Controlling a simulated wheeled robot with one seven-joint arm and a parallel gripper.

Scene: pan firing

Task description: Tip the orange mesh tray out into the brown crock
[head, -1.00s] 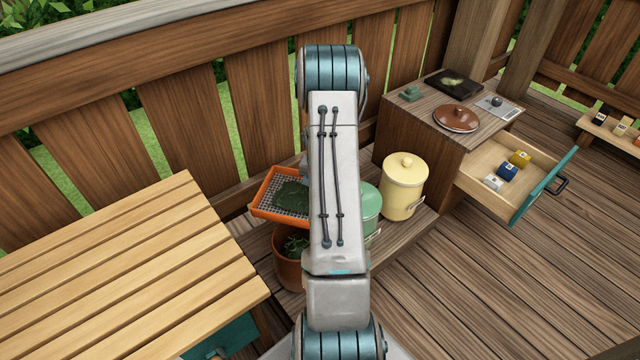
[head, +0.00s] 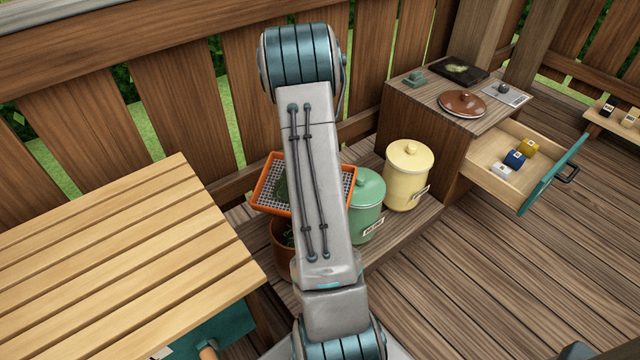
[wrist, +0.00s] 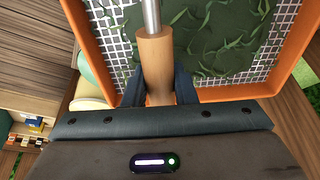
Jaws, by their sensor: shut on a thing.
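The orange mesh tray (head: 263,183) hangs above the brown crock (head: 281,240), partly hidden behind my arm. Dark green leaves lie on its mesh; the wrist view shows them in a broad patch inside the tray's orange rim (wrist: 285,45). My gripper (wrist: 158,92) is shut on a wooden handle (wrist: 156,62) with a metal shaft at the tray's near edge. The brown crock stands open below, with some green showing inside. Most of it is hidden by the tray and my arm.
A lidded green crock (head: 367,205) and a lidded yellow crock (head: 408,178) stand right of the brown one. A brown lid (head: 462,102) lies on the cabinet, whose drawer (head: 500,185) is open. A slatted table (head: 110,260) stands at left.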

